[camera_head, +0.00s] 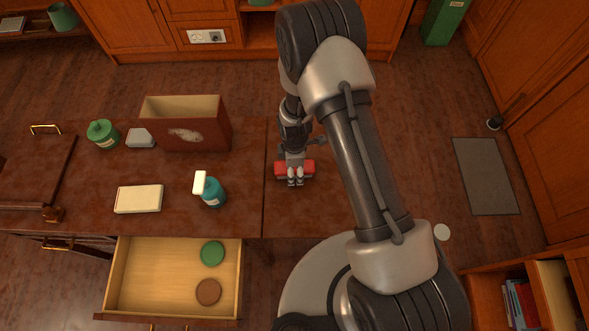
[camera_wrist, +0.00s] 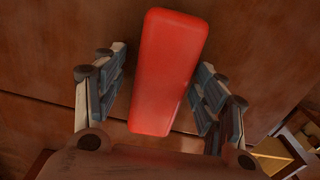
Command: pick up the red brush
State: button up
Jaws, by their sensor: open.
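The red brush (camera_head: 308,168) lies on the dark wooden table, just right of a seam in the tabletop. In the wrist view its smooth red block (camera_wrist: 167,70) runs lengthwise between the fingers, and no bristles show. My gripper (camera_head: 295,180) is over the brush and hides its middle in the head view. In the wrist view my gripper (camera_wrist: 158,92) is open, with one finger on each side of the brush. A gap shows at the left finger; the right finger is close to the brush, and I cannot tell whether it touches.
Left on the table (camera_head: 250,215) stand a teal spray bottle (camera_head: 213,192), a cream block (camera_head: 139,199), a dark red box (camera_head: 190,140) and a green jar (camera_head: 102,134). An open drawer (camera_head: 173,299) holds green and brown discs. The tabletop around the brush is clear.

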jog(key=shift+c, duration=0.4)
jog(key=c, duration=1.1)
jog(key=shift+r, duration=0.2)
